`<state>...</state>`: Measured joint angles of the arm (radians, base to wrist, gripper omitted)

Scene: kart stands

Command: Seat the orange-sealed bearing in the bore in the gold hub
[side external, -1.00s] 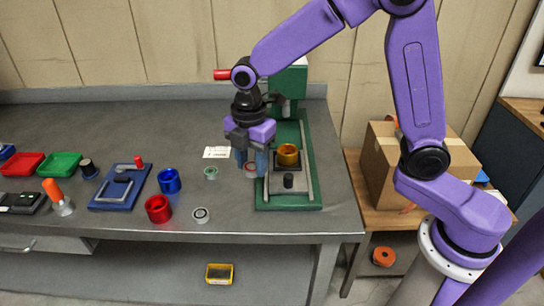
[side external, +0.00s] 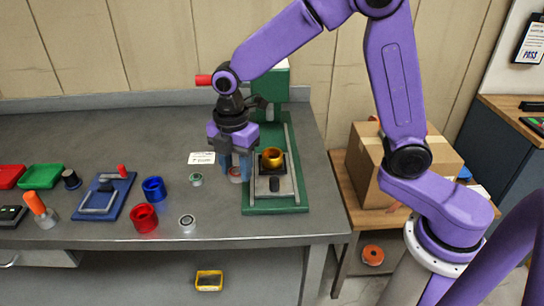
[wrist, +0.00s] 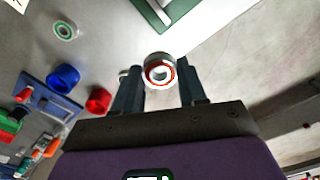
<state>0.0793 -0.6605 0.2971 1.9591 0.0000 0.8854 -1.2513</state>
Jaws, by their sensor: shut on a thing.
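The orange-sealed bearing (wrist: 160,72) sits between the two fingers of my gripper (wrist: 160,88) in the wrist view, its orange-red ring facing the camera. In the side view my gripper (side external: 237,170) points down and is shut on this bearing (side external: 235,175), low at the bench, left of the green press. I cannot tell whether the bearing touches the bench. The gold hub (side external: 273,154) stands upright on the press bed, to the right of my gripper. Its bore opens upward; its inside is hard to see.
The green press (side external: 274,210) has a tall column behind the hub and a dark knob (side external: 274,185) in front. A green-sealed bearing (side external: 196,180), a grey bearing (side external: 187,221), a blue hub (side external: 154,189) and a red hub (side external: 144,218) stand to the left.

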